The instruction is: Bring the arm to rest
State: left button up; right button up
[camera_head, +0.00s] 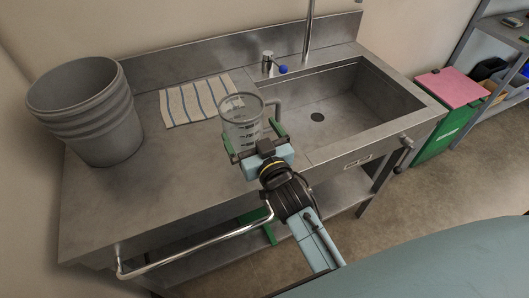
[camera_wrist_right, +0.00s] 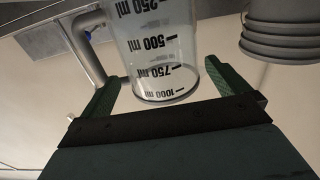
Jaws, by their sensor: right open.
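A clear measuring jug (camera_head: 242,112) with black volume marks stands upright on the steel counter, left of the sink basin. Its handle points right in the head view. My right gripper (camera_head: 254,139) is open, with its green fingers on either side of the jug. In the right wrist view the jug (camera_wrist_right: 155,45) shows upside down between the open fingers of the right gripper (camera_wrist_right: 163,90), with gaps visible beside it. My left gripper is not in view.
A grey bucket (camera_head: 88,112) stands at the counter's left end. A striped cloth (camera_head: 199,101) lies behind the jug. The sink basin (camera_head: 340,105) and its tap (camera_head: 308,35) are to the right. A rail (camera_head: 195,246) runs along the counter's front. A pink-lidded green bin (camera_head: 452,88) stands far right.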

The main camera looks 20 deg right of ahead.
jog(key=s, duration=0.8)
jog(key=shift+s, duration=0.35)
jog(key=shift+d, duration=0.15)
